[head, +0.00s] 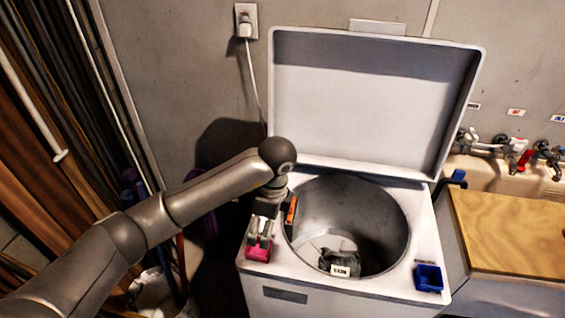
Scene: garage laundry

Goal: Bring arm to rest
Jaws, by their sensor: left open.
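My left arm reaches in from the left. Its gripper (260,238) points down over the front left corner of the open white washer (360,298). The gripper is open. A small pink-red object (258,254) lies on the washer top right at the fingertips; I cannot tell whether they touch it. The washer lid (370,105) stands raised. In the metal drum (375,215) lies a dark item (338,259) with a white label. An orange-and-dark part (291,208) shows beside my wrist, at the drum's left rim. My right gripper is out of view.
A small blue box (428,278) sits on the washer's front right corner. A wooden board (510,235) and a sink with taps (520,150) are at right. A plugged-in cord (253,75) hangs behind. Wooden planks and poles crowd the left.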

